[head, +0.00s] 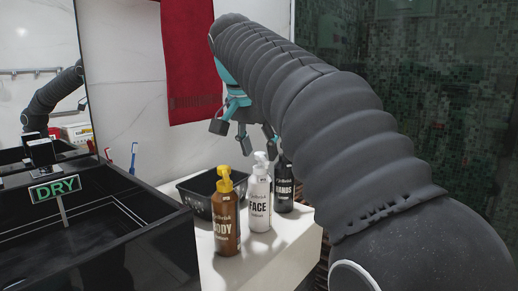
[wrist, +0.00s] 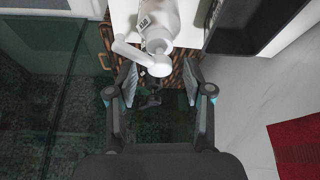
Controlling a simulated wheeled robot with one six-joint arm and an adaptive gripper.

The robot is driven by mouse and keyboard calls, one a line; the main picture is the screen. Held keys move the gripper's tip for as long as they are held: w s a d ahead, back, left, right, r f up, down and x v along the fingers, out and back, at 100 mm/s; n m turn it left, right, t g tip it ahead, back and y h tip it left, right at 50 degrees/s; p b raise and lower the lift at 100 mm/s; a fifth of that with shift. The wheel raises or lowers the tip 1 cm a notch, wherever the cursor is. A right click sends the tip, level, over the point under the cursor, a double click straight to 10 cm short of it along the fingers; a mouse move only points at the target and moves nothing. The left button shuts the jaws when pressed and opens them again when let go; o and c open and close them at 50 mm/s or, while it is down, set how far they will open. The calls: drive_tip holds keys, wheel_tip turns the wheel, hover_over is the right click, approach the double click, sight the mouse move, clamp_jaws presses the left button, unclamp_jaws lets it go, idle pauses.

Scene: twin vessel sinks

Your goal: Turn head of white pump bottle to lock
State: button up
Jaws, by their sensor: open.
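The white pump bottle (head: 259,212), labelled FACE, stands upright on the white counter between two other bottles. Its white pump head (head: 262,160) is at the top. In the wrist view the bottle's body (wrist: 168,14) is at the top edge. Its pump head (wrist: 156,46) shows below that, with the nozzle pointing left. My gripper (head: 244,135) is open and empty, above and slightly behind the bottles. In the wrist view my gripper (wrist: 159,72) has its fingers spread left and right, with the white pump head just beyond the tips. I see no contact.
A brown BODY bottle (head: 227,222) with a yellow pump stands close left. A black HANDS bottle (head: 284,188) stands close right, partly hidden. A black basket (head: 197,193) is behind. The black sink (head: 130,247) is at left. A red towel (head: 190,60) hangs on the wall.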

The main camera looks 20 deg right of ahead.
clamp_jaws()
drive_tip(key=shift+n, duration=0.4)
drive_tip(key=n+p, duration=0.1)
drive_tip(key=n, duration=0.1)
drive_tip(key=n+t+y+p, duration=0.1)
drive_tip(key=n, duration=0.1)
drive_tip(key=shift+s+d+r+y, duration=0.1)
drive_tip(key=shift+d+y, duration=0.05)
drive_tip(key=shift+y, duration=0.15)
drive_tip(key=n+y+p, duration=0.1)
drive_tip(key=n, duration=0.3)
drive_tip(key=shift+d+y, duration=0.1)
drive_tip(key=shift+y, duration=0.3)
drive_tip(key=n, duration=0.2)
drive_tip(key=n+y, duration=0.1)
drive_tip(key=n, duration=0.2)
drive_tip(key=shift+d+y+p, duration=0.1)
drive_tip(key=shift+y+p, duration=0.2)
drive_tip(key=n+g+y, duration=0.1)
drive_tip(key=n, duration=0.3)
drive_tip(key=shift+y, duration=0.3)
